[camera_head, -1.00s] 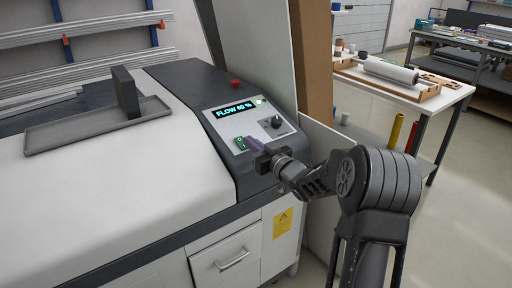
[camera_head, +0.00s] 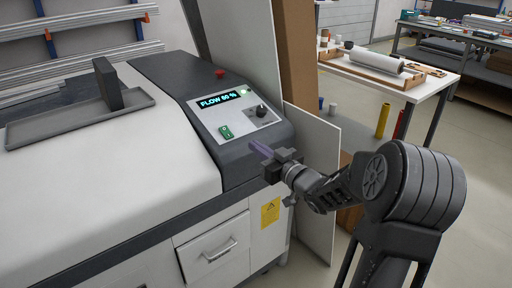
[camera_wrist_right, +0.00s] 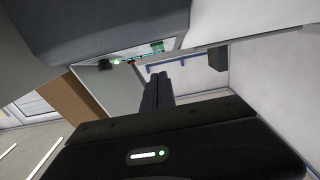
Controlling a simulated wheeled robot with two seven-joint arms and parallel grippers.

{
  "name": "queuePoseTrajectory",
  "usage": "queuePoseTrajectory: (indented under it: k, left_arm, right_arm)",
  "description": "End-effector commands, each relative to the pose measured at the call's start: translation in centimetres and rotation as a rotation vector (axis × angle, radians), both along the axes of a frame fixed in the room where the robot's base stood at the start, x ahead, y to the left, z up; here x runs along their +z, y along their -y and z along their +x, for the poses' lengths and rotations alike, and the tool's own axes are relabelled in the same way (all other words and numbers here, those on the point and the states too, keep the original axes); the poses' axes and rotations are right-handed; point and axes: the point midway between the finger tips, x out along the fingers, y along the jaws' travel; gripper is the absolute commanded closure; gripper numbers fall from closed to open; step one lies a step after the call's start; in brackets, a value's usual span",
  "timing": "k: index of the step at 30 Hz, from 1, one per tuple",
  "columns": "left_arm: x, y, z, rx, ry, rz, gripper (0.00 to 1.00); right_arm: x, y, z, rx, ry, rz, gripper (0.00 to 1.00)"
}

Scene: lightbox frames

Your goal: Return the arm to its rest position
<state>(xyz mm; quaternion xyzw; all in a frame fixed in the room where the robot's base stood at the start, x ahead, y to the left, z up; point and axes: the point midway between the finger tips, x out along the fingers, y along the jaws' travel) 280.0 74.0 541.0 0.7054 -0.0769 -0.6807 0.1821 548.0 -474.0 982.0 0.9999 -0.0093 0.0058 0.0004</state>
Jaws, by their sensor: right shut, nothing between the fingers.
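My right gripper (camera_head: 262,150) is shut and empty. It hangs just in front of the machine's dark right end, below and to the right of the control panel (camera_head: 236,112), apart from the green switch. The right arm reaches in from the lower right. In the right wrist view the shut fingers (camera_wrist_right: 158,90) point toward the panel edge, where the green switch (camera_wrist_right: 157,47) shows. In the head view the panel holds a display reading FLOW 60 %, the green rocker switch (camera_head: 226,132) and a black knob (camera_head: 262,111). My left gripper is not in view.
The white machine (camera_head: 110,175) fills the left, with a grey tray (camera_head: 60,128) and a red button (camera_head: 220,73) on top. A pale panel (camera_head: 318,180) stands close behind the gripper. A table (camera_head: 440,84) with a roll stands back right. Open floor lies at right.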

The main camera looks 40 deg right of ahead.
Motion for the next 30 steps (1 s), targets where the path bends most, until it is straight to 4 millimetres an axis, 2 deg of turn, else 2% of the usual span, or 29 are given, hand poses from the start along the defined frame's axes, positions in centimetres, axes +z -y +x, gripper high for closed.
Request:
queuePoseTrajectory:
  k: [11, 14, 16, 18, 20, 23, 24, 26, 27, 29, 30]
  left_arm:
    - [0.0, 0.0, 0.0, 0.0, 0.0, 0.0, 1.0]
    - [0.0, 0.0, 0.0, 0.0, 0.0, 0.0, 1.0]
    - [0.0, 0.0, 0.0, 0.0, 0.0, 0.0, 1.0]
    - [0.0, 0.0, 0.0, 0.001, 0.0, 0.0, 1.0]
    - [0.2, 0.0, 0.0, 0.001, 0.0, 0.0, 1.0]
    - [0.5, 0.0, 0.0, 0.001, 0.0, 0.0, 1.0]
    - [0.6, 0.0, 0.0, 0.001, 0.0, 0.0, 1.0]
    - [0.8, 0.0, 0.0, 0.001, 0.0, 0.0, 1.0]
    - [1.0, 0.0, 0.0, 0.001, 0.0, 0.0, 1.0]
    - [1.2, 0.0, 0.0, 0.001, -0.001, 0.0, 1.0]
    - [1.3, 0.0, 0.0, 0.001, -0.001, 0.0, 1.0]
  right_arm:
    - [-0.1, 0.0, 0.0, -0.001, -0.004, -0.011, 1.0]
    - [-1.1, 1.1, -0.1, -0.046, -0.042, -0.028, 1.0]
    - [-2.8, 2.0, -0.3, -0.108, -0.094, -0.01, 1.0]
    - [-6.2, 1.7, -0.3, -0.151, -0.176, 0.034, 1.0]
    - [-9.6, 0.5, -0.2, -0.169, -0.256, 0.08, 1.0]
    - [-15.9, -3.1, -0.4, -0.176, -0.415, 0.162, 1.0]
    - [-18.6, -5.0, -0.8, -0.171, -0.484, 0.195, 1.0]
    - [-22.4, -8.1, -1.7, -0.156, -0.591, 0.242, 1.0]
    - [-24.8, -10.4, -2.6, -0.143, -0.664, 0.272, 1.0]
    - [-28.0, -13.9, -4.2, -0.12, -0.769, 0.311, 1.0]
    - [-30.0, -16.2, -5.5, -0.103, -0.84, 0.335, 1.0]
